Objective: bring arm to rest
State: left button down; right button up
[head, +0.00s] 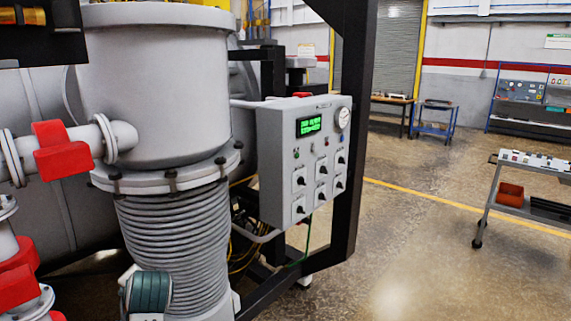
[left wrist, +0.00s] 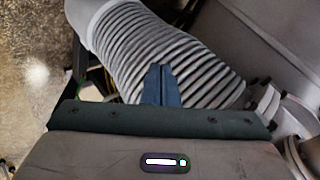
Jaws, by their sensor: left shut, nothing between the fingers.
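My left gripper (left wrist: 161,70) shows in the left wrist view, its two blue fingers together and nothing between them. Behind the fingers in that view is the ribbed grey bellows (left wrist: 150,45); I cannot tell whether they touch it, but no contact shows. In the head view a teal and grey rounded part stands before the lower bellows (head: 175,240); it may be part of my left arm, and no fingers show there. My right gripper is in neither view.
The furnace's grey vessel (head: 155,90) fills the left of the head view, with red valve handles (head: 62,148) beside it. A control box (head: 300,160) hangs on a black frame (head: 350,130). A cart (head: 525,190) stands right. The floor (head: 400,260) between is clear.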

pick_arm(q)
jog(key=s+d+f+n+g+h, duration=0.2)
jog(key=s+f+h, duration=0.1)
jog(key=s+f, duration=1.35)
jog(key=s+d+f+n+g+h, duration=0.1)
jog(key=s+d+f, duration=0.1)
jog(key=s, duration=0.7)
jog(key=s+d+f+n+g+h, duration=0.1)
jog(key=s+d+g, duration=0.1)
jog(key=s, duration=0.8)
jog(key=a+f+g+b, duration=0.1)
jog(key=a+f+b, duration=0.15)
jog(key=f, duration=3.15)
jog(key=s+a+f+g+b, duration=0.1)
jog(key=s+a+f, duration=0.1)
jog(key=s+f, duration=1.6)
jog(key=shift+f+n, duration=0.3)
jog(key=shift+f, duration=0.5)
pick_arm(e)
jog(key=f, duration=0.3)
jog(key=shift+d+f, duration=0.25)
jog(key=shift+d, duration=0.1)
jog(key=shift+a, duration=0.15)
